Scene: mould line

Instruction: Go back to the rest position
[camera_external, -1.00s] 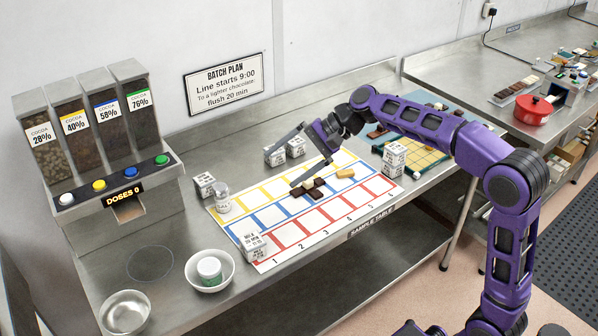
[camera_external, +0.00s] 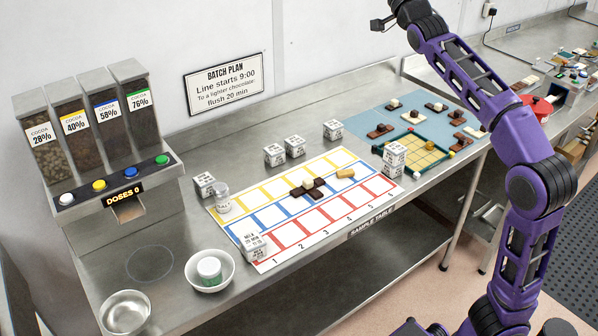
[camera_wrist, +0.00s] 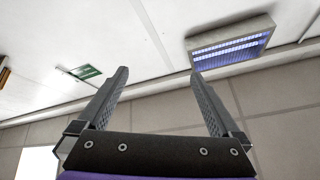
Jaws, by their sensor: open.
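My gripper (camera_external: 377,24) is raised high above the back of the sample table, near the top edge of the external view. In the wrist view its two fingers (camera_wrist: 160,100) stand wide apart with nothing between them. The wrist camera faces up at the ceiling, a lit lamp (camera_wrist: 232,45) and a green sign (camera_wrist: 85,72). My purple arm is folded upright at the right of the table, clear of everything on it.
The sample table (camera_external: 330,242) holds a numbered grid mat (camera_external: 262,258) with dark chocolates (camera_external: 307,188) and a tan piece (camera_external: 345,173). Printed cubes (camera_external: 295,146) stand around it. A blue mat (camera_external: 375,115), a green-framed tray (camera_external: 418,152), a cocoa dispenser (camera_external: 128,205) and bowls (camera_external: 125,312) are also there.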

